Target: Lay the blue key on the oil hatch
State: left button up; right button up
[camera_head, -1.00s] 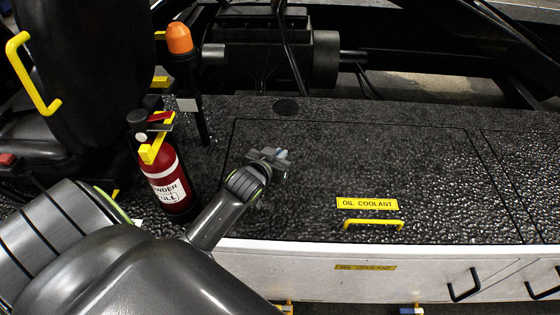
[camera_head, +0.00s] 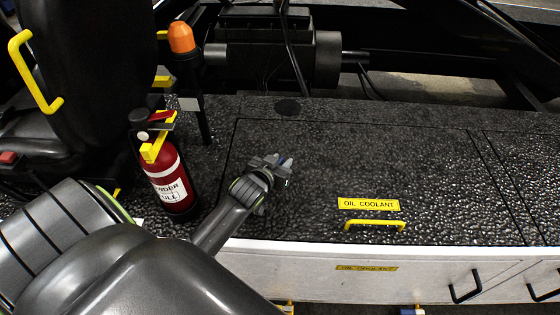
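The oil hatch (camera_head: 350,155) is a dark, textured panel in the deck, with thin seams, a yellow OIL COOLANT label (camera_head: 369,204) and a yellow handle (camera_head: 375,224) near its front edge. My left gripper (camera_head: 281,168) is over the left part of the hatch. A small bluish-grey patch shows at its fingertips, too small to tell whether it is the blue key or part of the gripper. I cannot tell whether the fingers are open or shut. No blue key can be clearly made out. My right gripper is not in view.
A red fire extinguisher (camera_head: 173,185) stands left of my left forearm. Behind it is a post with an orange beacon (camera_head: 181,38), and a black seat (camera_head: 85,60) is at far left. White drawers (camera_head: 420,275) with black handles run below the deck. The hatch's middle and right are clear.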

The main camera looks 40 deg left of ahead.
pick_arm(q)
jog(key=shift+r, duration=0.15)
jog(key=v, duration=1.1)
jog(key=shift+s+d+r, duration=0.1)
jog(key=shift+s+r, duration=0.05)
jog(key=shift+s, duration=0.35)
